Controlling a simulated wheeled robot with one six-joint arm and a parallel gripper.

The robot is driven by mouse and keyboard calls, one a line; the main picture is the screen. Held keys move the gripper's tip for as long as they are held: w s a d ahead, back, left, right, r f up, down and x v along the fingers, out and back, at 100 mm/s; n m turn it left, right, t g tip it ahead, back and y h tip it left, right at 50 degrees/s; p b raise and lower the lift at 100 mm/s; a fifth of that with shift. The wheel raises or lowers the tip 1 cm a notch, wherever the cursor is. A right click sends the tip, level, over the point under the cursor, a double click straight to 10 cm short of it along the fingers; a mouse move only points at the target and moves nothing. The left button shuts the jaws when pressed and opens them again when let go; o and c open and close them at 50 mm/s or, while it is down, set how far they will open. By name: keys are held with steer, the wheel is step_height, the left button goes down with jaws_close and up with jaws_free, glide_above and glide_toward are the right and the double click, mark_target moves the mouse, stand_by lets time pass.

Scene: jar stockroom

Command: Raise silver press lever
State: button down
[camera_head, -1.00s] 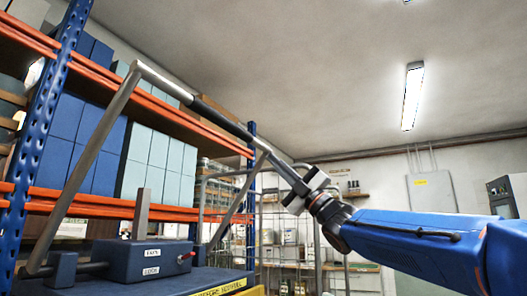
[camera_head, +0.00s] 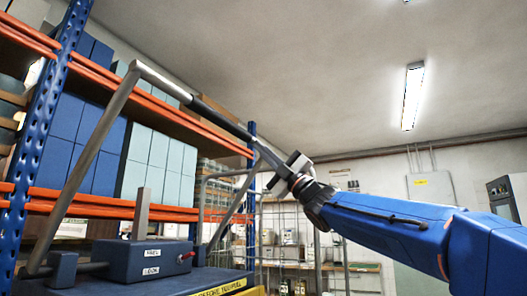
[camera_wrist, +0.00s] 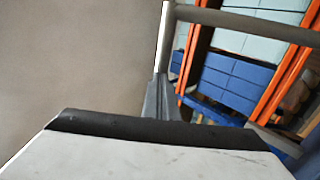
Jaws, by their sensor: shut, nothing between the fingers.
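The silver press lever (camera_head: 98,140) is a large bent frame in the head view. Its left side rises from the blue press box (camera_head: 125,260), and its top bar, partly dark, slants down to the right. A second silver side descends at the right. My gripper (camera_head: 258,147) is shut and empty at the right end of the top bar, overlapping it in the picture; I cannot tell whether they touch. In the wrist view my gripper's narrow fingers (camera_wrist: 161,98) point at a silver bar of the lever (camera_wrist: 245,24).
Blue and orange shelving (camera_head: 40,150) with blue and pale boxes (camera_head: 155,155) stands behind the lever at left. A wire rack (camera_head: 285,225) is behind my gripper. A ceiling lamp (camera_head: 412,97) hangs at upper right. The space above the lever looks clear.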

steer(key=w+a+r+h, duration=0.1)
steer(key=w+a+r, duration=0.2)
steer(key=a+r, duration=0.3)
steer(key=shift+a, duration=0.15)
stand_by(0.3)
steer(key=shift+f, duration=0.1)
